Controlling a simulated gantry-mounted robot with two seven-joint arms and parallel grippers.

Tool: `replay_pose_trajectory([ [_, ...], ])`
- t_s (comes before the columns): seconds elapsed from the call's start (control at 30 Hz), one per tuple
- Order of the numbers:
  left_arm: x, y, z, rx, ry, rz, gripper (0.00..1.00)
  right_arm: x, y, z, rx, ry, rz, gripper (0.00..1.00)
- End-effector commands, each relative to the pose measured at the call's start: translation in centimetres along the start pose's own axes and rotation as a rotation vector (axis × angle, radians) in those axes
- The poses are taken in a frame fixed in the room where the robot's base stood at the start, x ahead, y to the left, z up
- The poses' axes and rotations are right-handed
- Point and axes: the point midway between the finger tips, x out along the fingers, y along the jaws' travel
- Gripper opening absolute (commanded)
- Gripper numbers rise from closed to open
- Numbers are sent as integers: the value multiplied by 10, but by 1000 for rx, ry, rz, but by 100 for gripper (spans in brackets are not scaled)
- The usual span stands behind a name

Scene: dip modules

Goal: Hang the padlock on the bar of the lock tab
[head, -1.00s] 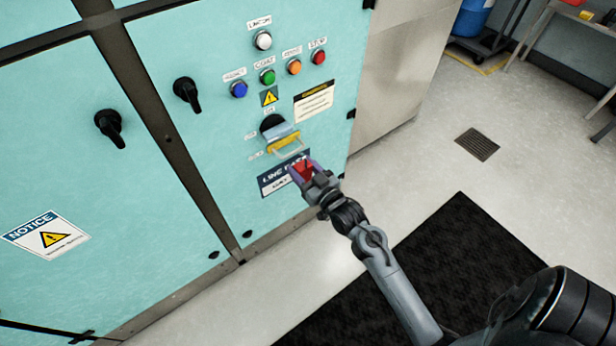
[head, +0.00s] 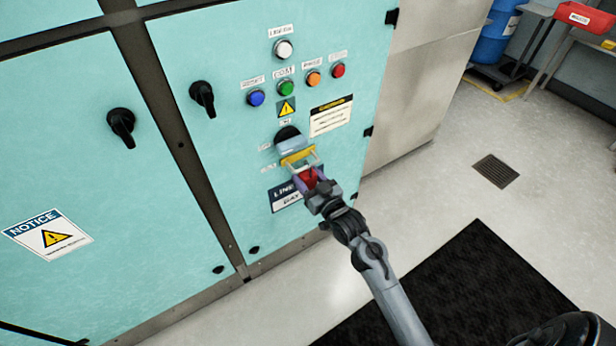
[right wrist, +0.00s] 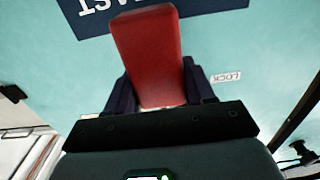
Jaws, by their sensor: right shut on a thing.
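The red padlock (head: 310,177) is held between the fingers of my right gripper (head: 308,182), in front of the teal cabinet. Its red body fills the middle of the right wrist view (right wrist: 150,55), with the dark fingers (right wrist: 155,88) on both sides. The yellow lock tab (head: 297,157) sticks out of the cabinet below a grey handle (head: 291,145). The padlock is just below the tab in the head view. A thin pale bar shows between them. I cannot tell whether the padlock's shackle is around it or touching it. My left gripper is not in view.
Several push buttons (head: 285,88) sit above the handle. Two black knobs (head: 203,97) are to the left. A dark label (head: 285,195) lies behind the padlock. The floor to the right is open, with a black mat (head: 470,290).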

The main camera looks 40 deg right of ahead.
Motion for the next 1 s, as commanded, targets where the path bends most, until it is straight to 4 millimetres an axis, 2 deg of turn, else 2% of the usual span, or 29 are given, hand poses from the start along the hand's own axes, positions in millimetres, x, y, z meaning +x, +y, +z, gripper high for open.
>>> replay_pose_trajectory([
  [0.3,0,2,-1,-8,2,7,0,0,0,0,0,2,0,19],
  [0.33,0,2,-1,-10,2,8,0,0,0,0,0,2,0,56],
  [0.5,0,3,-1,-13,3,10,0,0,0,0,0,1,0,82],
  [0.83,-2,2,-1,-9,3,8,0,-2,0,1,0,-1,0,83],
  [1.0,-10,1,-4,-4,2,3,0,-15,0,-1,0,-2,0,83],
])
